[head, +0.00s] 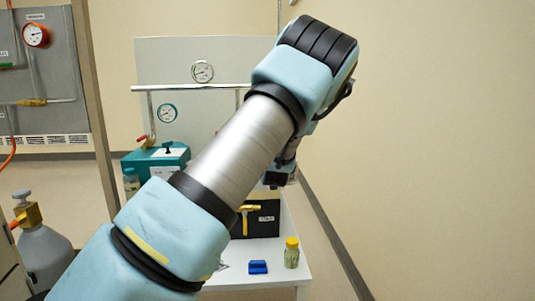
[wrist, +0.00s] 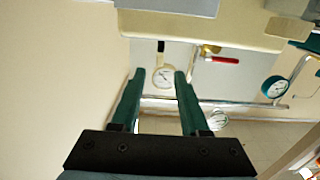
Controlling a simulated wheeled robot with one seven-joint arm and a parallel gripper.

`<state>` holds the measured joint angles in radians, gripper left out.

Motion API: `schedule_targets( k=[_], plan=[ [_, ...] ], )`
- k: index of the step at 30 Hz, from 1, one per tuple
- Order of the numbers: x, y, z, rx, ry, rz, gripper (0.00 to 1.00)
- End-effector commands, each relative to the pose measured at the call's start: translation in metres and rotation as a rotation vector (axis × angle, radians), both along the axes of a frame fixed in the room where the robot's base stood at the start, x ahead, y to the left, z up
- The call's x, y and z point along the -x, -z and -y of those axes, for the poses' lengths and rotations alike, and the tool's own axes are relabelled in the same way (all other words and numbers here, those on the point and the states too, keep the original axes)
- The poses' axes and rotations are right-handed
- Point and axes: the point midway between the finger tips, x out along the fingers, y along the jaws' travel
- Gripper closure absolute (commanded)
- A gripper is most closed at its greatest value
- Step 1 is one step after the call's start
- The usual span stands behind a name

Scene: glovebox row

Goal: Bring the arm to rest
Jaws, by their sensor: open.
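My arm (head: 235,145) rises from the lower left of the head view and bends at a joint near the top centre. Its far part hangs down behind that joint and is mostly hidden. I cannot make out the fingers in the head view. In the wrist view my gripper (wrist: 160,76) is open, with two green fingers apart and nothing between them.
A white table (head: 275,277) holds a blue item (head: 258,267), a yellow-capped jar (head: 291,252), a black box (head: 262,222) and a teal box (head: 150,165). A gauge panel (head: 180,60) stands behind. A grey cylinder (head: 44,250) is at left. Bare wall is at right.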

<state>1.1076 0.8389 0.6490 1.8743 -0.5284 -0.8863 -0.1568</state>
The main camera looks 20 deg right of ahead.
Motion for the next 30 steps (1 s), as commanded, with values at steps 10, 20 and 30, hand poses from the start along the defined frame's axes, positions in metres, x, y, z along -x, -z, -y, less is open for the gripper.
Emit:
schedule_targets(
  k=[10, 20, 30],
  plan=[
    [0.017, 0.0, -0.003, 0.0, 0.0, 0.0, 0.55],
    [0.012, 0.007, -0.037, -0.002, -0.041, -0.102, 0.55],
    [0.085, 0.047, -0.186, -0.015, -0.134, -0.72, 0.55]
  ],
)
